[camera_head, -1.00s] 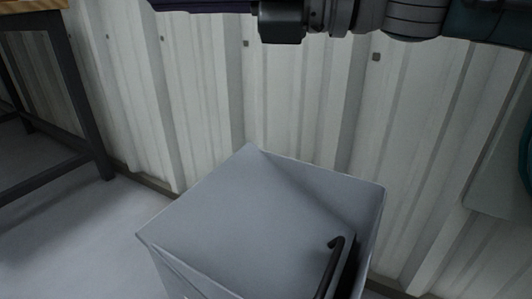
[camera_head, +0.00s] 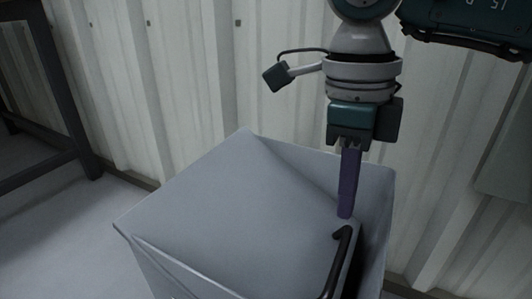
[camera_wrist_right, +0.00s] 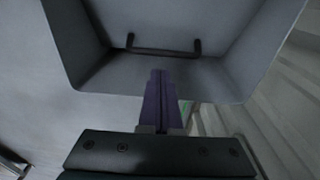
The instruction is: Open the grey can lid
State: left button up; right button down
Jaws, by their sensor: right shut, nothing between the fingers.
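The grey can (camera_head: 150,265) stands on the floor in front of the wall. Its grey lid (camera_head: 235,210) lies across the top, shut or nearly so, sitting inside the rim. A dark bar handle (camera_head: 337,262) is on the lid near the right side; it also shows in the wrist view (camera_wrist_right: 163,52). My right gripper (camera_head: 345,212) points down with purple fingers together and empty, just above the handle's far end. In the wrist view its fingers (camera_wrist_right: 158,78) point toward the handle, apart from it as far as I can tell. My left gripper is not in view.
A pale corrugated wall (camera_head: 200,80) stands close behind the can. A dark-legged table (camera_head: 60,90) is at the left. The floor (camera_head: 60,225) left of the can is clear.

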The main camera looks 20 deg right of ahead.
aim_at(338, 261)
jog(key=f+b, duration=0.1)
jog(key=f, duration=0.2)
jog(key=f+b, duration=0.2)
jog(key=f, duration=0.1)
jog(key=f+b, duration=0.2)
jog(key=shift+s+d+f, duration=0.15)
jog(key=shift+s+f, duration=0.1)
jog(key=shift+f, duration=0.15)
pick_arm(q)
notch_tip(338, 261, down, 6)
